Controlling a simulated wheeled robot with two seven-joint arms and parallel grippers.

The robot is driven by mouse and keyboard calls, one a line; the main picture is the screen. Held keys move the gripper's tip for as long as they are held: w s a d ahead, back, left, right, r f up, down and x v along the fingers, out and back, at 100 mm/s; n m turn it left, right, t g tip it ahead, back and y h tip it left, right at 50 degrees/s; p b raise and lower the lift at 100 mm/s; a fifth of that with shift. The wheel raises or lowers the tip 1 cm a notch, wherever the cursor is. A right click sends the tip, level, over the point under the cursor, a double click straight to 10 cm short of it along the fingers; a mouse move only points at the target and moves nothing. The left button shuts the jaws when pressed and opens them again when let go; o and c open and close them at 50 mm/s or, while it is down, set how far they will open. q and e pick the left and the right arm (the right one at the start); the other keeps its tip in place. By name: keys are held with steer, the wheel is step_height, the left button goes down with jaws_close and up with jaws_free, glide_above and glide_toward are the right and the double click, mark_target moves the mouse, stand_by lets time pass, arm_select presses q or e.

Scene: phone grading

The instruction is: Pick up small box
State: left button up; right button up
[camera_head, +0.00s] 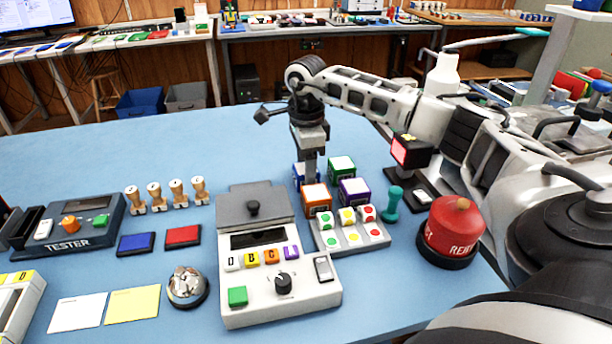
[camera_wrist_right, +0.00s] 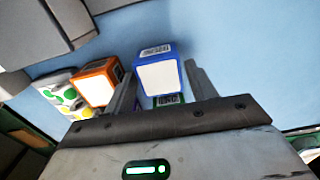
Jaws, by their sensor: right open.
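Small boxes with white tops stand in a cluster on the blue table. An orange box (camera_head: 316,198) and a purple box (camera_head: 354,191) are in front, with a green box (camera_head: 342,164) and a blue box (camera_head: 298,173) behind. My right gripper (camera_head: 310,178) points down at the blue box, partly hiding it. In the right wrist view, the blue box (camera_wrist_right: 160,78) shows between the open fingers (camera_wrist_right: 160,68); I cannot tell whether they touch it. The orange box (camera_wrist_right: 97,84) is left of them. My left gripper is not in view.
The table's back left is clear.

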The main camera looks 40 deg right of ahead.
step_height(320, 180, down, 2)
steer(key=c, duration=0.8)
steer(key=shift+o, duration=0.2)
steer(key=shift+r, duration=0.2)
